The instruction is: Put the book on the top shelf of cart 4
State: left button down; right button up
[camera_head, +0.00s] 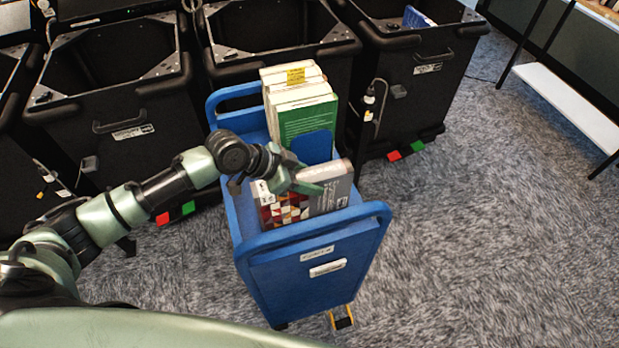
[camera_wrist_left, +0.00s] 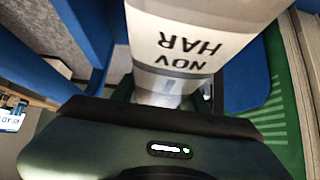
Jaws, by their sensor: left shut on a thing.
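The book (camera_head: 332,190) has a grey cover with a red and white triangle pattern. My left gripper (camera_head: 300,180) is shut on it and holds it upright at the top of the blue cart (camera_head: 312,280), towards the cart's near end. In the left wrist view the white spine of the book (camera_wrist_left: 190,50) with dark lettering fills the space in front of the gripper. The cart's label (camera_head: 327,268) is too small to read. I cannot tell whether the book's lower edge touches the shelf. My right gripper is not in view.
Several upright books, the nearest green (camera_head: 308,120), stand at the cart's far end behind a blue divider (camera_head: 312,147). Black bins (camera_head: 115,95) line the back. A white shelf (camera_head: 565,105) stands at the right. The grey carpet right of the cart is clear.

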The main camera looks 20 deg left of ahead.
pick_arm(q)
jog(key=shift+w, duration=0.1)
dwell(0.4)
jog(key=shift+f, duration=0.3)
jog(key=c, duration=0.7)
grip_release()
jog(key=shift+b+v, duration=1)
jog(key=shift+v, duration=2.9)
jog(key=shift+f, duration=0.1)
